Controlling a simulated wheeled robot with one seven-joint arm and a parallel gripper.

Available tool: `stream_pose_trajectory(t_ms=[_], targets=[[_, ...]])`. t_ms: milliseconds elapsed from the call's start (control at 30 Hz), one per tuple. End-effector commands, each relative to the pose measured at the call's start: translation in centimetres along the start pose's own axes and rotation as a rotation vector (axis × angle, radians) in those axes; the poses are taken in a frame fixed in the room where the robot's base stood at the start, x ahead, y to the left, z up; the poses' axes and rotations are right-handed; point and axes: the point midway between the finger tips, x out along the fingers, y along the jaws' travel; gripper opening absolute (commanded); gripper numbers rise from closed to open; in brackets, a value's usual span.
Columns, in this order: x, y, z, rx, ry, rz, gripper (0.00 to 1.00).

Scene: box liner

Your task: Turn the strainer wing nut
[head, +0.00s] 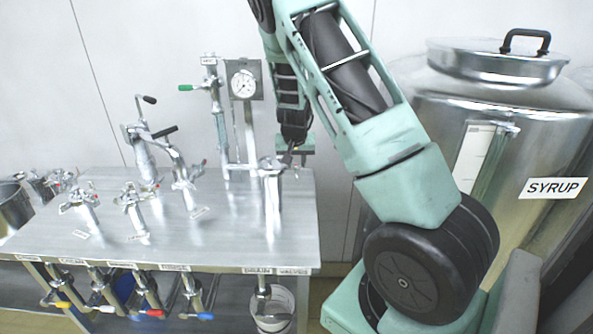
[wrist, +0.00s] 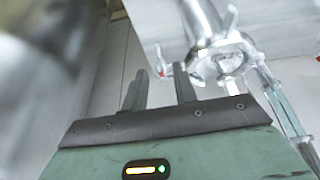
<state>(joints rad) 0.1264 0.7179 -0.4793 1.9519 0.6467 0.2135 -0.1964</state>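The strainer, an upright shiny metal cylinder (head: 272,205), stands near the right end of the steel table. A clamp with wing-like ears sits at its top; in the head view it is small and partly mixed with my gripper (head: 294,150), which is just above and right of it. In the wrist view a metal pipe fitting with a collar and wing-shaped ears (wrist: 222,58), apparently this strainer top, lies right of my fingers. My gripper (wrist: 158,88) is open, its two dark fingers apart with nothing between them. The fingers appear beside the fitting, not around it.
Several clamped pipe fittings (head: 134,207) stand on the steel table (head: 235,235). A gauge (head: 244,84) and a green-handled valve post (head: 215,105) rise behind the strainer. A big syrup tank (head: 500,200) stands at right. Coloured valves hang below the table beside a bucket (head: 283,300).

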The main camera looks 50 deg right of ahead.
Motion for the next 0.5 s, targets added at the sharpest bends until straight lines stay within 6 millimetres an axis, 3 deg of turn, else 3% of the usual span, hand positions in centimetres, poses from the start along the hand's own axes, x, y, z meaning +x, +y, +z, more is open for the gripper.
stream_pose_trajectory(t_ms=[233, 500], targets=[[4.1, 0.1, 0.0, 0.000, -0.002, 0.001, 0.28], [5.7, 0.0, 0.0, 0.000, 0.000, -0.001, 0.28]])
